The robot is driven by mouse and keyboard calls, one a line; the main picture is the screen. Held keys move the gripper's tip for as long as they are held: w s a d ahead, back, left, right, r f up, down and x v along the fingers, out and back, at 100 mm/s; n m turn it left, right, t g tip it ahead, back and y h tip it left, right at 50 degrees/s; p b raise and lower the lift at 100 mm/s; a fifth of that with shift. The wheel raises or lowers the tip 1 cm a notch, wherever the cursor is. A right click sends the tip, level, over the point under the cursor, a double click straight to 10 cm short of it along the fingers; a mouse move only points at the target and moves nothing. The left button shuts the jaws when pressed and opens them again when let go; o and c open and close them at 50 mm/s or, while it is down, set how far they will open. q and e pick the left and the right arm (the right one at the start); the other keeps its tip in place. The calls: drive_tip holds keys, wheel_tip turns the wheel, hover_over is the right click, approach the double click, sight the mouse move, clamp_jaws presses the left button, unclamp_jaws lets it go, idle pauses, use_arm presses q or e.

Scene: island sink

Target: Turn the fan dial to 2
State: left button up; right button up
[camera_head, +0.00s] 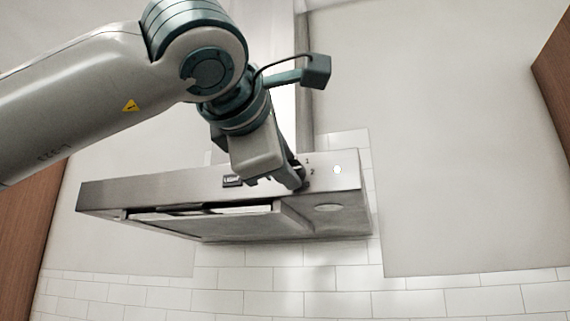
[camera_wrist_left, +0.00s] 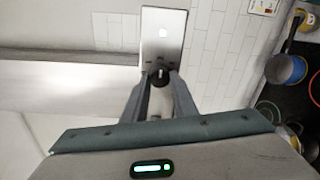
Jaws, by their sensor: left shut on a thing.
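The range hood (camera_head: 130,192) is a steel box on the wall, with numbers 1 and 2 marked on its front panel near the right. The fan dial (camera_wrist_left: 159,74) is a small dark round knob with a light pointer mark, on the hood's front. My left gripper (camera_head: 298,181) is at the hood's front beside the numbers and hides most of the dial in the head view. In the left wrist view its two fingers (camera_wrist_left: 159,84) are closed in on the dial from both sides. The dial's exact setting is hard to read. My right gripper is in neither view.
A light switch (camera_head: 232,181) marked LIGHT is on the hood front left of the dial. A round white lamp or button (camera_head: 337,170) is to the right. Pots, one a blue pan (camera_wrist_left: 286,69), stand on the dark stove (camera_wrist_left: 300,98) below.

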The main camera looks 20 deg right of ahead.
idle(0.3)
use_arm(q)
drive_tip(key=o, duration=1)
drive_tip(key=shift+o, duration=0.2)
drive_tip(key=shift+s, duration=0.15)
drive_tip(key=b+v, duration=0.4)
drive_tip(key=v, duration=1.3)
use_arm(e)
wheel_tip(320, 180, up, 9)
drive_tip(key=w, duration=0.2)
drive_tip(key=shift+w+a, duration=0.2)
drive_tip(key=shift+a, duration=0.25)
use_arm(q)
drive_tip(key=shift+a, duration=0.1)
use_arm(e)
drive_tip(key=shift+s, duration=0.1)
